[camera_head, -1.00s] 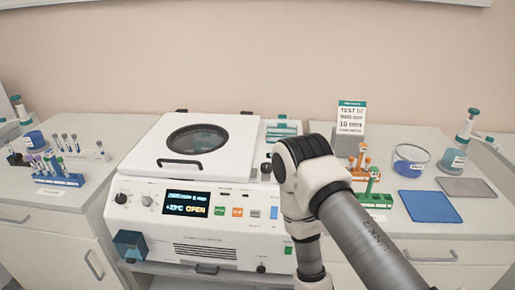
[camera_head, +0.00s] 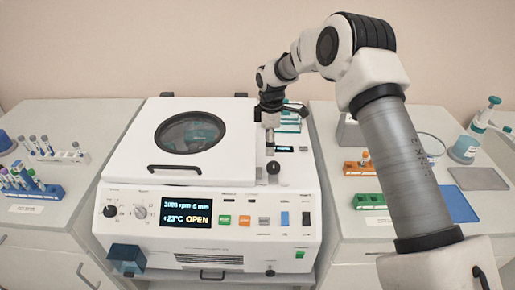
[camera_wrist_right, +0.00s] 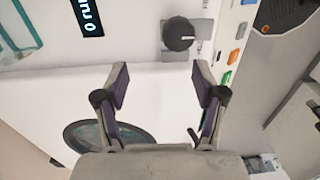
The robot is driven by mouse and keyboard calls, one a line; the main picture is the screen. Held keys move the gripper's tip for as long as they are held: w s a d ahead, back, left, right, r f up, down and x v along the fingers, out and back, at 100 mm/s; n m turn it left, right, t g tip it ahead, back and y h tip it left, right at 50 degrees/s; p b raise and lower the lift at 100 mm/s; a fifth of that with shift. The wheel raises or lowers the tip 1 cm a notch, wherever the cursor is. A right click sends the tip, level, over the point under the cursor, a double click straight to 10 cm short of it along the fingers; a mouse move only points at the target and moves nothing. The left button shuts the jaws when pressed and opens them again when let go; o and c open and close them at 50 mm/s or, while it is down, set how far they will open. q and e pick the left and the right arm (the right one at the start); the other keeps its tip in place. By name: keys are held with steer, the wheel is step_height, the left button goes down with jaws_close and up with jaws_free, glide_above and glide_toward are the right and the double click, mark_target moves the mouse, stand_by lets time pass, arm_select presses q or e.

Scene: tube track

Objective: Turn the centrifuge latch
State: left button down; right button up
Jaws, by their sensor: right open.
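The white centrifuge (camera_head: 170,195) stands in the middle with its lid (camera_head: 150,165) down, and its display reads OPEN. A black knob that looks like the latch (camera_head: 273,168) sits on its top, right of the lid. In the right wrist view the knob (camera_wrist_right: 178,33) has a white mark and sits on a grey plate. My right gripper (camera_head: 270,143) is above the centrifuge's right side, behind the knob in the head view. In the right wrist view my gripper (camera_wrist_right: 161,78) has its fingers apart with nothing between them; the knob lies beyond them. My left gripper is not in view.
Tube racks stand on the left counter. On the right counter are an orange rack (camera_head: 358,168), a green rack (camera_head: 368,201), a blue mat (camera_head: 460,205) and a dispenser bottle (camera_head: 464,150). My right arm crosses above this counter. The lid handle (camera_head: 175,168) sticks up at the lid's front.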

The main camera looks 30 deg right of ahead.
mark_target(274, 165)
steer(key=shift+s+a+f+p, duration=0.1)
steer(key=shift+s+f+p, duration=0.3)
steer(key=shift+f, duration=0.35)
steer(key=s, duration=0.1)
steer(key=s+f+p, duration=0.1)
steer(key=s, duration=0.1)
steer(key=s+f, duration=0.1)
steer(key=shift+s, duration=0.3)
steer(key=w+f, duration=0.3)
steer(key=shift+w+f, duration=0.2)
steer(key=shift+w, duration=0.05)
steer(key=shift+s+r, duration=0.55)
steer(key=shift+s, duration=0.15)
steer(key=c, duration=1.1)
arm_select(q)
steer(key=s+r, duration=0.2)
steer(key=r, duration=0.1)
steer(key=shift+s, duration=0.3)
arm_select(e)
steer(key=shift+f, duration=0.15)
steer(key=shift+c, duration=0.2)
